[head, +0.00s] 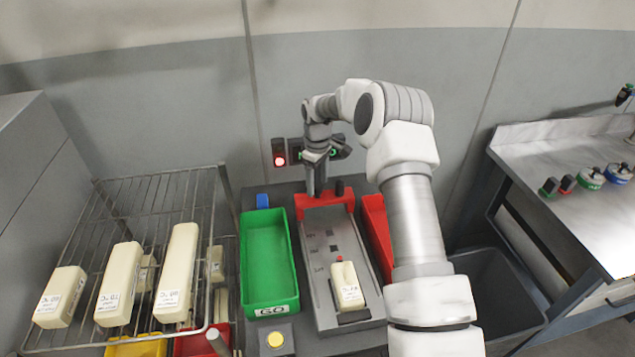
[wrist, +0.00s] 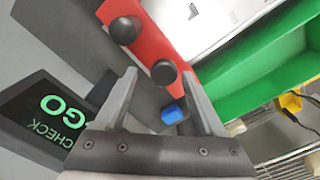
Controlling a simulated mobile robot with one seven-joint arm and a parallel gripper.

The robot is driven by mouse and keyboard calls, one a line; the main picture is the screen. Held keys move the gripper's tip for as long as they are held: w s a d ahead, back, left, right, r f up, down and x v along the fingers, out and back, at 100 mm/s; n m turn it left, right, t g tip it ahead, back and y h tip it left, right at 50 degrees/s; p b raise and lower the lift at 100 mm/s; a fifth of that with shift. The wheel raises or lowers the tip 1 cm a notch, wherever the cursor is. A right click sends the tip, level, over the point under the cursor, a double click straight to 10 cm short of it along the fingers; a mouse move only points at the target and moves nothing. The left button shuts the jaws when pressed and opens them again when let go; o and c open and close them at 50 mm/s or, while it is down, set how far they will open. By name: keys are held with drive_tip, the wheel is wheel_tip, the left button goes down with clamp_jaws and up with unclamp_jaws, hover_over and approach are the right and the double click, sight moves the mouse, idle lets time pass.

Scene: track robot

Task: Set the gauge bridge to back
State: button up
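The red gauge bridge (head: 325,203) spans the far end of the grey track (head: 318,245) in the head view. It also shows in the wrist view (wrist: 155,48), with two black knobs on it. My gripper (head: 316,188) points down over the bridge's left part. In the wrist view my gripper (wrist: 162,85) is open, with one knob (wrist: 163,72) between or just beyond its fingertips; I cannot tell whether they touch it. The other knob (wrist: 123,30) stands clear of the fingers. A cream block (head: 347,285) with a label lies at the track's near end.
A green bin (head: 268,265) stands left of the track and a red bin (head: 377,232) right of it. A wire rack (head: 100,225) with cream blocks is at left. A blue piece (head: 262,200) sits behind the green bin. A display (wrist: 50,118) reads GO and CHECK.

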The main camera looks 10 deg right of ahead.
wheel_tip(320, 180, up, 17)
drive_tip(key=shift+r+b, duration=0.2)
drive_tip(key=shift+b, duration=0.25)
drive_tip(key=shift+s, duration=0.15)
idle(0.3)
